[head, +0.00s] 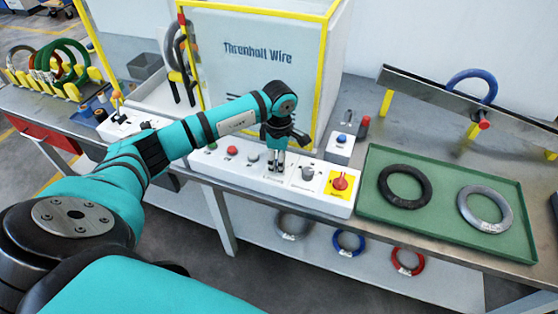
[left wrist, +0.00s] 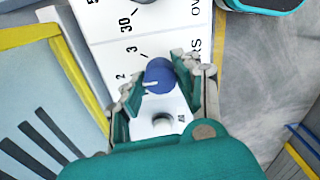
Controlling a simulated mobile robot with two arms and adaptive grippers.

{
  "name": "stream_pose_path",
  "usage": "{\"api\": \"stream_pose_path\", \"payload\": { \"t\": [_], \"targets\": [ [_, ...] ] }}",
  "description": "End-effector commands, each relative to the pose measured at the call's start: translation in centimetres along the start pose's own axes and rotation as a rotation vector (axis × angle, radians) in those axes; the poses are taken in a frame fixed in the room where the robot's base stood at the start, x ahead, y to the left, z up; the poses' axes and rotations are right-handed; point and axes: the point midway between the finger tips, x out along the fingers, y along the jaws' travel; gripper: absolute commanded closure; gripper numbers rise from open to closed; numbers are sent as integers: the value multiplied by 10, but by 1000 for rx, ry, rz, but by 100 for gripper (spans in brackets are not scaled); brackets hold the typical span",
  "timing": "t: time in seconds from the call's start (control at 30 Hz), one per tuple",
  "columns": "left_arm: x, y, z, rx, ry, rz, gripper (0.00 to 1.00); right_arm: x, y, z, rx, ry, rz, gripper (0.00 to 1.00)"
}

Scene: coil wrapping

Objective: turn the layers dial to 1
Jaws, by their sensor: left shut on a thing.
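My left gripper (head: 276,169) points down onto the white control panel (head: 323,200). In the left wrist view, the left gripper (left wrist: 160,78) is shut on a blue dial (left wrist: 159,74), with a finger on each side. The dial has a short white pointer mark aimed to the lower left of that view. Printed numbers 2 and 3 show beside it; a finger covers the scale below the 2, and no 1 is readable. The gripper hides the dial in the head view. My right gripper is not in view.
Right of the gripper are a grey knob (head: 308,173) and a red switch on a yellow plate (head: 341,182). Left are green and red buttons (head: 232,150). A yellow-framed machine (head: 258,80) stands close behind. A green tray (head: 440,212) holds black and grey coils.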

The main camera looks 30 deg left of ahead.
Motion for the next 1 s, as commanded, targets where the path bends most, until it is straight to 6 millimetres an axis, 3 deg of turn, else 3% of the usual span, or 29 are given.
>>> {"api": "stream_pose_path", "payload": {
  "t": [0.1, 0.47, 1.0],
  "targets": [
    [0, 0, 0, 0, 0, 0, 100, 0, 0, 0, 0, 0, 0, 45],
    [0, 0, 0, -67, 0, 1, 100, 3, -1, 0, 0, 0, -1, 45],
    [0, 0, 0, -517, 0, 1, 100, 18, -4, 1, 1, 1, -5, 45]
  ]
}}
